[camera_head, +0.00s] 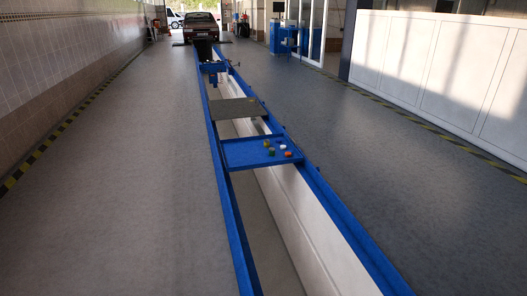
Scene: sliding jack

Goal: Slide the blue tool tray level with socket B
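The blue tool tray (243,151) lies across the long blue rails of the pit, in the middle of the camera_head view. Several small coloured pieces sit on its right part, among them a red one (288,154), a white one (283,147) and a green one (271,152). I cannot make out any marking for socket B. Neither of my grippers shows in the view.
A dark flat plate (237,108) spans the rails just beyond the tray. A blue jack (216,75) stands farther along, before a parked car (201,27). Open floor (120,190) lies on both sides of the pit, and the near pit is uncovered.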

